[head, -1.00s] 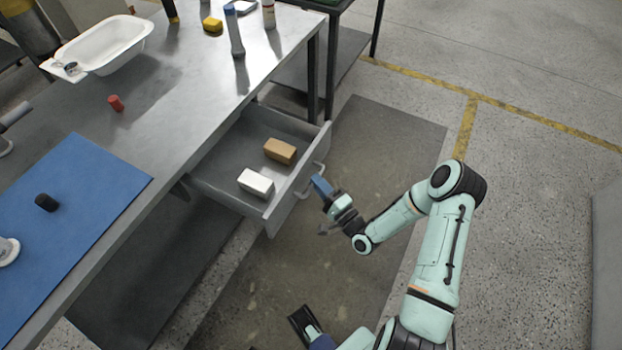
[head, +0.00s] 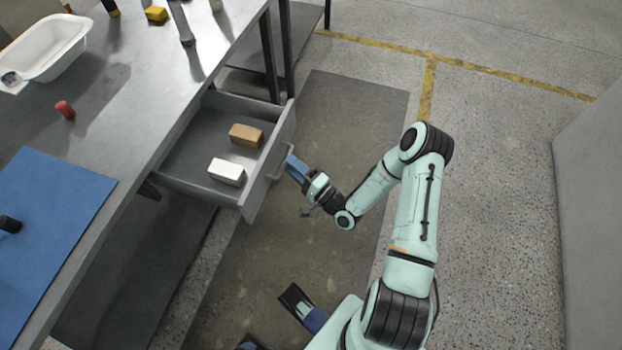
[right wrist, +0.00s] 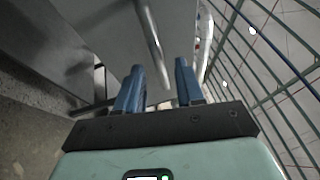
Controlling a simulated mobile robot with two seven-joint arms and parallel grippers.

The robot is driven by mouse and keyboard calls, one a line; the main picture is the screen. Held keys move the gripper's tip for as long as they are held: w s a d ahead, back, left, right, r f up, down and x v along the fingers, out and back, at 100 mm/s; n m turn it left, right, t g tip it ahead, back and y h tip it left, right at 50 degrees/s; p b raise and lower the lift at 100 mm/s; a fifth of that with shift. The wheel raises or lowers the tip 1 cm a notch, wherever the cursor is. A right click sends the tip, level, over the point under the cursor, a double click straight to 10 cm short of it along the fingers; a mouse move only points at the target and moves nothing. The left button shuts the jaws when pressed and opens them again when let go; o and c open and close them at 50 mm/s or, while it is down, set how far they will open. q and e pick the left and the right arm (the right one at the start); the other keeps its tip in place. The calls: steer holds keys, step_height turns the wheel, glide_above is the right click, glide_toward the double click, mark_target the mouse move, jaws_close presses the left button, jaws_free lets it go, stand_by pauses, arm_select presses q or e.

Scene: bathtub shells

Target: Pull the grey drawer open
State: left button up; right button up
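The grey drawer (head: 246,202) under the metal workbench stands pulled well out, with its inside showing. It holds a tan block (head: 246,135) and a white block (head: 227,171). Its bar handle (head: 281,163) is on the front panel. My right gripper (head: 291,164) is at the handle, its blue fingers pointing to the drawer front. In the right wrist view the handle bar (right wrist: 152,45) runs down between the two parted fingers (right wrist: 157,78); no firm grip shows.
The workbench carries a white tub shell (head: 45,50), a red piece (head: 65,109), a blue mat (head: 50,215) and a yellow block (head: 156,14). A dark floor mat (head: 345,130) lies clear before the drawer. A grey block-like surface (head: 595,190) stands at the right.

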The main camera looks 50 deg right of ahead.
steer(key=s+f, duration=0.2)
steer(key=s, duration=0.9)
steer(key=shift+s, duration=0.35)
steer(key=a+f+n+g+y, duration=0.4)
steer(key=a+f+n+g, duration=0.6)
steer(key=a+f+g, duration=0.5)
steer(key=s+a+f+n+g, duration=0.2)
steer(key=s+a+g, duration=0.15)
steer(key=s, duration=0.25)
steer(key=s+a+f+n+g, duration=0.2)
steer(key=s+a+n, duration=0.1)
steer(key=s+a, duration=0.15)
step_height(320, 180, up, 12)
steer(key=p, duration=1.2)
steer(key=shift+w+d, duration=0.2)
